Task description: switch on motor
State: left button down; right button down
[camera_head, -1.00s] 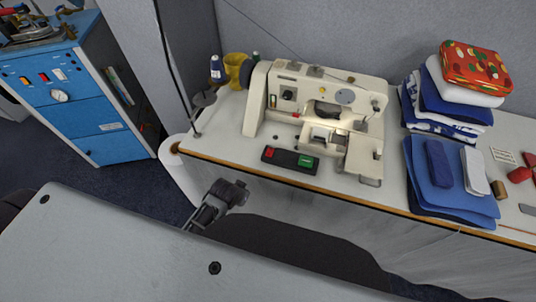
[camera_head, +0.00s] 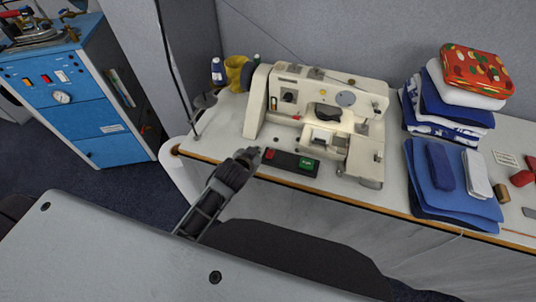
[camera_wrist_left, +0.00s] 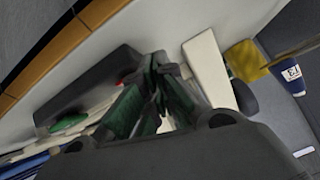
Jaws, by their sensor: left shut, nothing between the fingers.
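A cream sewing machine (camera_head: 322,108) stands on the long table (camera_head: 405,190). In front of it, near the table's front edge, lies a black switch box (camera_head: 283,162) with a red button (camera_head: 270,154) and a green button (camera_head: 306,164). My left gripper (camera_head: 248,155) is shut and empty. Its tip is just left of the red end of the box; I cannot tell whether it touches. In the left wrist view the shut fingers (camera_wrist_left: 158,62) cover part of the box, with the green button (camera_wrist_left: 68,123) to their left. My right gripper is not in view.
Folded blue and white cloths (camera_head: 452,178) lie right of the machine, with a taller cloth stack (camera_head: 455,95) behind. A yellow cup (camera_head: 236,72) and a thread spool (camera_head: 217,70) stand at the back left. A blue cabinet (camera_head: 85,100) stands apart on the left.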

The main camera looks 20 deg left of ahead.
pick_arm(q)
jog(key=w+d+r+m+t+h, duration=0.2)
jog(key=w+d+r+t, duration=0.15)
jog(key=r, duration=0.35)
jog(key=w+d+r+m+t+h, duration=0.25)
jog(key=d+r, duration=0.25)
jog(key=r, duration=0.3)
jog(key=w+d+r+m+t+h, duration=0.3)
jog(key=w+d+r, duration=0.1)
jog(key=r, duration=0.3)
jog(key=s+d+r+m+g+h, duration=0.45)
jog(key=d+m+g+h, duration=0.3)
jog(key=m, duration=0.25)
jog(key=s+d+r+m+g+h, duration=0.3)
jog(key=s+d+m+g+h, duration=0.25)
jog(key=d+m+g, duration=0.45)
jog(key=m+g+y, duration=0.3)
jog(key=m+y, duration=0.3)
jog(key=y, duration=1.4)
send_over(269, 155)
notch_tip(269, 155, down, 16)
jog(key=shift+s+r+b, duration=0.1)
jog(key=shift+r+b, duration=0.1)
jog(key=shift+b, duration=0.2)
jog(key=shift+d+f, duration=0.1)
